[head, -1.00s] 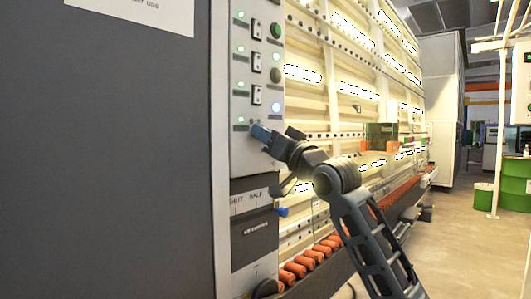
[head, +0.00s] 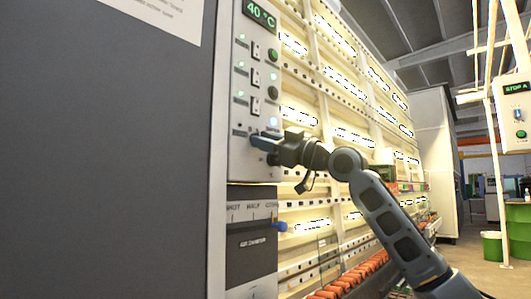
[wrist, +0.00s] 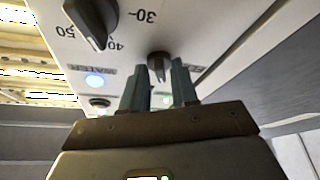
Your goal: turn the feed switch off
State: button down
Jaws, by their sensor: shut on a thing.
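The control panel (head: 245,165) of the washer is a pale strip with rocker switches and lamps. My gripper (head: 262,142) is at its lower part, below the rocker switches. In the wrist view my gripper (wrist: 158,85) has its two fingers on either side of a small dark knob (wrist: 158,62), which I take to be the feed switch. The fingers are shut on it. Its label is mostly hidden and unreadable. In the head view the gripper hides the knob. A lamp (wrist: 98,101) near the left finger looks dim.
A blue-tipped lever (head: 279,226) is below the panel. A large dark-grey wall (head: 105,160) fills the left.

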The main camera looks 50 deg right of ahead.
jog(key=shift+n, duration=0.4)
jog(key=c, duration=1.2)
grip_release()
jog(key=v, duration=0.7)
jog(key=shift+s+d+b, duration=0.15)
jog(key=shift+s+b, duration=0.2)
jog(key=shift+f, duration=0.1)
